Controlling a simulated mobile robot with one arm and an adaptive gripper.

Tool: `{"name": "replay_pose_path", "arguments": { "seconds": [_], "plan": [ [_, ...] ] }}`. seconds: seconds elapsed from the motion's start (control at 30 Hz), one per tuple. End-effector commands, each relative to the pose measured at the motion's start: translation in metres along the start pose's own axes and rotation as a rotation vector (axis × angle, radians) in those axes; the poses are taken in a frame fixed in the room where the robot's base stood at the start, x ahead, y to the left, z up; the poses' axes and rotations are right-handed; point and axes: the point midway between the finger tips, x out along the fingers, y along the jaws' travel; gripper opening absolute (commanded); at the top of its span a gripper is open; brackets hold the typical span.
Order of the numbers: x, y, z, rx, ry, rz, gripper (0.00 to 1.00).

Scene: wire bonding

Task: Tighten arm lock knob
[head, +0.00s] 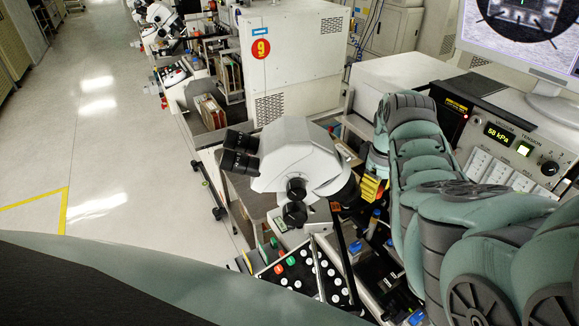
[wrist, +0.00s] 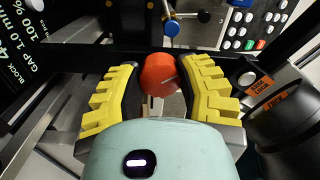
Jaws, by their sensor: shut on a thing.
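In the wrist view, a round orange-red knob (wrist: 158,73) with a pale pointer line sits between my yellow-padded fingers. My gripper (wrist: 160,78) is shut on it, one finger on each side. An orange tag that seems to read "ARM LOCK" (wrist: 262,85) is to the right of the fingers. In the head view my gripper (head: 373,188) is beside the right side of the white microscope (head: 290,160).
A blue-ended lever (wrist: 172,28) stands just beyond the knob. A black cylinder (wrist: 285,110) is close on the right. The floor at left is clear.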

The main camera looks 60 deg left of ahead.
Motion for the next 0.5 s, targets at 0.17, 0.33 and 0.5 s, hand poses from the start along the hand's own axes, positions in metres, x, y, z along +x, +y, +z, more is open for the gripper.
{"name": "replay_pose_path", "arguments": {
  "seconds": [0.17, 0.33, 0.5],
  "plan": [
    [0.0001, -0.0003, -0.0001, 0.0, 0.0, -0.001, 0.07],
    [0.0004, -0.0001, 0.0002, 0.002, 0.0, -0.001, 0.0],
    [0.0014, 0.0001, 0.0006, 0.031, 0.001, -0.002, 0.0]
  ]
}}
